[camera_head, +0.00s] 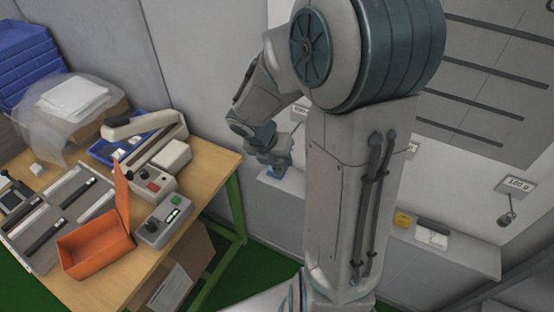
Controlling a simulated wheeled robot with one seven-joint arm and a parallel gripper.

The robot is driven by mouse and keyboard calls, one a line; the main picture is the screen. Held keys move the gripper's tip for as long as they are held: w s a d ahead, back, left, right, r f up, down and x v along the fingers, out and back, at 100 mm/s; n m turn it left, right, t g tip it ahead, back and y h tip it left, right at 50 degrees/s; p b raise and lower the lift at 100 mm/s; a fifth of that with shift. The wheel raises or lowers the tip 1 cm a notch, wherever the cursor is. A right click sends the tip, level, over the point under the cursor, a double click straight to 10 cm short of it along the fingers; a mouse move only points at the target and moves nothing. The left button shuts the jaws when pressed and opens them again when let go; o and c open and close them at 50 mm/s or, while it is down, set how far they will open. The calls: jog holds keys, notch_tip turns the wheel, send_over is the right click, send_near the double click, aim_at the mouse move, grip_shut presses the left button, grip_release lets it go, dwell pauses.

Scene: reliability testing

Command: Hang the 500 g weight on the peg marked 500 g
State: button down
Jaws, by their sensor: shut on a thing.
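My gripper (278,163) is at the end of my arm, small and far off, in front of the white wall and above the left end of a low ledge. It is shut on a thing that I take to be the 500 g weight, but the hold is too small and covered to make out. A partly hidden label (299,112) is on the wall just above and right of my gripper; I cannot read it surely. Another label (413,150) is mostly behind my arm. The label marked 100 g (516,185) is at the right, with a dark weight (507,217) hanging below it.
A wooden table (218,160) at the left holds an orange open box (95,245), grey control boxes and a blue tray. The low ledge (470,256) carries a yellow item (403,220) and a white-and-black item (432,230). A slotted grey panel (480,75) is at the upper right.

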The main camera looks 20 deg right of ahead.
jog(key=w+d+f, duration=0.1)
jog(key=w+d, duration=0.4)
jog(key=d, duration=0.2)
jog(key=shift+w+f+b, duration=0.25)
jog(key=shift+w+b, duration=0.05)
jog(key=shift+b, duration=0.1)
dwell(0.6)
jog(key=shift+d, duration=0.1)
dwell(0.5)
jog(key=c, duration=0.8)
grip_release()
jog(key=shift+o, duration=0.2)
jog(key=v, duration=1.3)
jog(key=shift+r+p, duration=0.3)
jog(key=shift+r, duration=0.1)
